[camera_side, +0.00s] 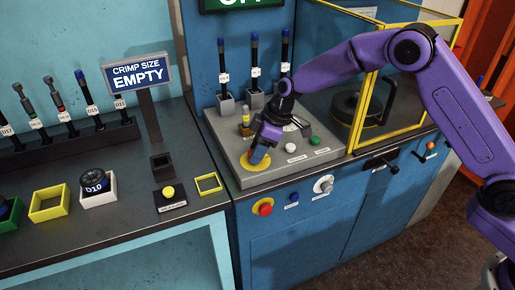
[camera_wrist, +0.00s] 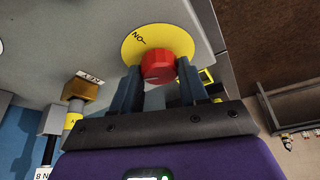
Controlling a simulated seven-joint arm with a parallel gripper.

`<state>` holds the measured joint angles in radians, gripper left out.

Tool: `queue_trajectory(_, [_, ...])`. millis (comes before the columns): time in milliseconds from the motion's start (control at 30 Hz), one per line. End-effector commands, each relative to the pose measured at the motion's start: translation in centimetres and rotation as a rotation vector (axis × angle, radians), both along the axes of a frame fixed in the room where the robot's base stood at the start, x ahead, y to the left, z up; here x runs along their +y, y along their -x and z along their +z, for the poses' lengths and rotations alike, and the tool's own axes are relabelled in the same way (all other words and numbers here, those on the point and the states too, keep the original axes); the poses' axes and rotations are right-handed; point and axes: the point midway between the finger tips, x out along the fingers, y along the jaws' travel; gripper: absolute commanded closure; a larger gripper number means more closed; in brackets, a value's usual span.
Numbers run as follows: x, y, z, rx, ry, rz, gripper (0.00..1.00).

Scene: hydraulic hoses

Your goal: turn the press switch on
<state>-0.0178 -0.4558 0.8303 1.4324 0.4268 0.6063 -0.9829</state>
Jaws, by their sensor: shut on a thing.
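The press switch is a red rotary knob (camera_wrist: 158,66) on a round yellow plate (camera_wrist: 137,42) in the wrist view. The plate carries a mark that reads "ON" upside down in this view. My gripper (camera_wrist: 160,74) has one dark finger on each side of the knob and is shut on it. In the side view my gripper (camera_side: 260,154) points down at the yellow plate (camera_side: 247,165) at the front left of the grey panel. It hides the knob there. The knob's exact angle is hard to tell.
The grey panel (camera_side: 238,176) also carries a green button (camera_side: 314,141) and a small yellow-topped part (camera_side: 245,118). Upright hose fittings (camera_side: 255,65) stand behind. A yellow-framed guard (camera_side: 362,100) rises to the right. A sign (camera_side: 138,74) reading "CRIMP SIZE EMPTY" stands left.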

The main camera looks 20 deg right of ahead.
Motion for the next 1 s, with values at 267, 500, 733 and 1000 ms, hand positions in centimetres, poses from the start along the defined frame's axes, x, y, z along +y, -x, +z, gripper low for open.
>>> queue_trajectory(267, [0.13,0.18,0.1,-0.002,0.001,-0.26,0.87])
queue_trajectory(500, [0.23,0.25,0.11,-0.003,0.001,-0.47,0.87])
queue_trajectory(733, [0.39,0.34,0.08,-0.003,0.002,-0.665,0.87])
queue_trajectory(1000, [0.47,0.36,0.06,-0.002,0.002,-0.883,0.87])
